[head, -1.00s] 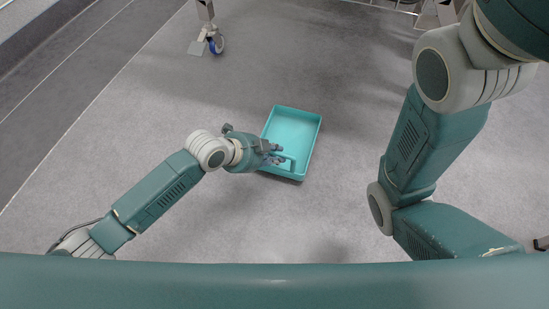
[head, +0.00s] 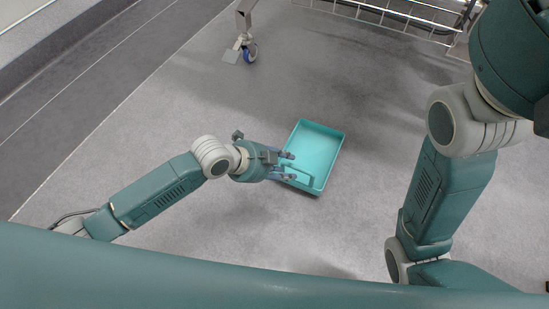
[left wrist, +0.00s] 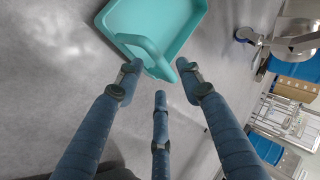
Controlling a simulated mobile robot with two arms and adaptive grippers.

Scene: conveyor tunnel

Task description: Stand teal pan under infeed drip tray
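The teal pan (head: 318,146) is a shallow rectangular tray, open side up, over the grey floor in the head view; I cannot tell if its whole underside touches the floor. Its near end has a loop handle (head: 297,177). The pan (left wrist: 172,18) and handle (left wrist: 150,52) also show at the top of the left wrist view. My left gripper (head: 290,167) is at the handle end, its fingers spread. In the left wrist view my left gripper (left wrist: 158,84) has its fingertips apart around the handle's near end. I cannot identify the infeed drip tray. My right gripper is out of view.
A metal leg with a blue caster (head: 249,52) stands beyond the pan. A wire rack (head: 385,14) is at the top right. The left wrist view shows blue bins (left wrist: 298,66) and a steel frame (left wrist: 283,118) at right. Open floor surrounds the pan.

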